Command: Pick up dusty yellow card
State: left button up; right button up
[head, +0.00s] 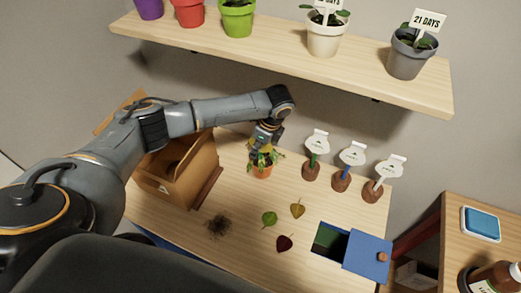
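A dull yellow leaf-shaped piece (298,209) lies flat on the wooden table, near a green one (269,218) and a dark red one (285,242). I cannot tell for sure whether it is the dusty yellow card. My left gripper (264,148) points down at a small plant in an orange pot (262,171), behind the yellow piece. Some yellowish shapes show around the fingers, among green leaves; I cannot tell what they are. The fingertips are partly hidden, so their opening is unclear. My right gripper is out of view.
A cardboard box (183,178) stands left, under my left arm. A dark tangled clump (219,226) lies on the table (170,222). Several labelled tools stand at the right, including one with a blue stem (342,180). A blue lid (367,254) sits beside an opening. A shelf (300,57) overhangs behind.

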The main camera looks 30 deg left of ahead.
pick_arm(q)
grip_shut()
dwell(0.3)
jog(key=shift+s+r+b, duration=0.15)
jog(key=shift+r+b, duration=0.1)
jog(key=shift+b, duration=0.25)
notch_tip(320, 180, up, 6)
jog(key=b, duration=0.2)
jog(key=s+d+b, duration=0.1)
jog(key=s+b, duration=0.2)
jog(key=s, duration=1.6)
jog(key=shift+s+d+r+p, duration=0.1)
jog(key=shift+s+r+p, duration=0.1)
jog(key=shift+r+p, duration=1.35)
jog(key=shift+s+d+r+p, duration=0.1)
jog(key=shift+s+r+p, duration=0.05)
jog(key=shift+r+p, duration=1.4)
jog(key=shift+f, duration=0.35)
